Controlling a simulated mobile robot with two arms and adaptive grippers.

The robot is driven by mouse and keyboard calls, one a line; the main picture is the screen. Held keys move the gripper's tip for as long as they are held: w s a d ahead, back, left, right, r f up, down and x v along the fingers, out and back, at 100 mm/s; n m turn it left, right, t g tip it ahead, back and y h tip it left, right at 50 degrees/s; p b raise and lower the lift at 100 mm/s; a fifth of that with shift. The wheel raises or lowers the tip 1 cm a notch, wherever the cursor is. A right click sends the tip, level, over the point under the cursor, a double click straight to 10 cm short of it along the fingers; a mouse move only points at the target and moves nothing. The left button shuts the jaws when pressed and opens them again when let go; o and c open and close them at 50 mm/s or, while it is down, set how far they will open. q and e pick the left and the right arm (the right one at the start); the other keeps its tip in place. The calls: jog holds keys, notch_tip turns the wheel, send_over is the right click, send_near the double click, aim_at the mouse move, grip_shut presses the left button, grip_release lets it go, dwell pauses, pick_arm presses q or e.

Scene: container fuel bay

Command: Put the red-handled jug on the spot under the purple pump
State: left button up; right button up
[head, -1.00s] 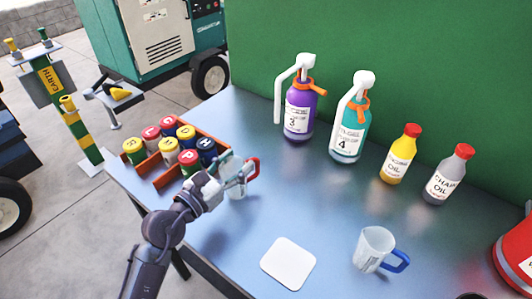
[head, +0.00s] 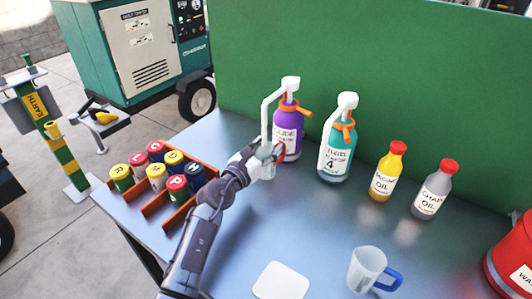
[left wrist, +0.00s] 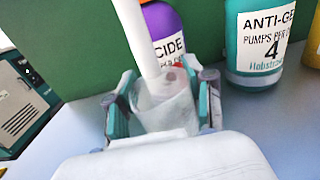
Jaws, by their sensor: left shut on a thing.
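The purple pump bottle (head: 288,130) stands at the back of the table, its white spout (head: 266,118) reaching out left and down. My left gripper (head: 262,160) is shut on the clear red-handled jug (head: 268,168), in front of the purple bottle and by the spout's lower end. In the left wrist view the jug (left wrist: 165,108) sits between the fingers, the white spout (left wrist: 137,38) comes down over its mouth, and a bit of red handle shows behind. The gripper hides part of the jug. I cannot tell whether its base touches the table. My right gripper is out of view.
The teal pump bottle (head: 336,158) stands to the right, then yellow (head: 386,174) and grey (head: 433,192) oil bottles. A blue-handled jug (head: 368,270) and a white mat (head: 281,282) are in front. An orange rack (head: 150,210) holds several cans. The table's centre is clear.

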pick_arm(q)
jog(key=shift+a+f, duration=0.1)
jog(key=shift+f, duration=0.7)
jog(key=shift+s, duration=0.15)
jog(key=shift+a+r, duration=0.1)
jog(key=o, duration=1.2)
jog(key=shift+f, duration=0.25)
jog(key=shift+c, duration=0.2)
